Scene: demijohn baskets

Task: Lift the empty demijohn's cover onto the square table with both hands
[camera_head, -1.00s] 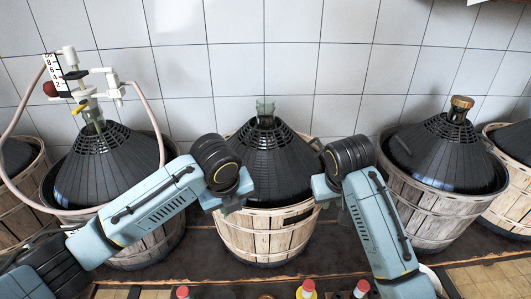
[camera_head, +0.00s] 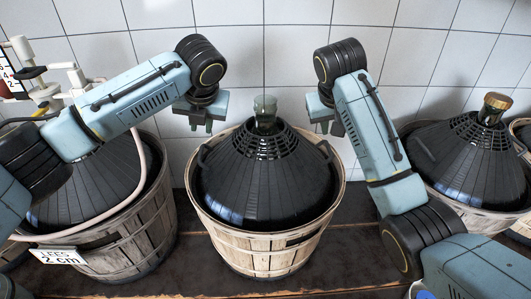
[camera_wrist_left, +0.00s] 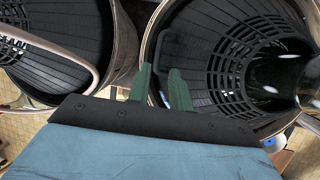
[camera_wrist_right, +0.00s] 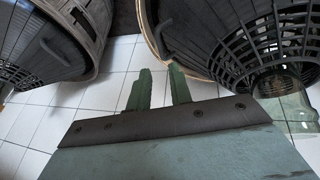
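The middle demijohn has a black slatted cone cover (camera_head: 262,185) with its clear greenish neck (camera_head: 265,112) sticking out of the top; it sits in a wooden basket (camera_head: 262,252). The cover has a loop handle on the left (camera_head: 212,150) and another on the right (camera_head: 324,150). My left gripper (camera_head: 202,127) is above and beside the left handle, apart from it; its green fingers (camera_wrist_left: 160,84) are spread and empty. My right gripper (camera_head: 325,126) is above the right handle, also spread and empty; its fingers show in the right wrist view (camera_wrist_right: 160,88). No square table is visible.
A covered demijohn in a basket (camera_head: 120,235) stands at left with white tubing fittings (camera_head: 45,85) and a "LEES 2 cm" label (camera_head: 58,256). Another covered demijohn (camera_head: 465,160) with a brown-capped neck stands at right. A tiled wall (camera_head: 290,60) is close behind.

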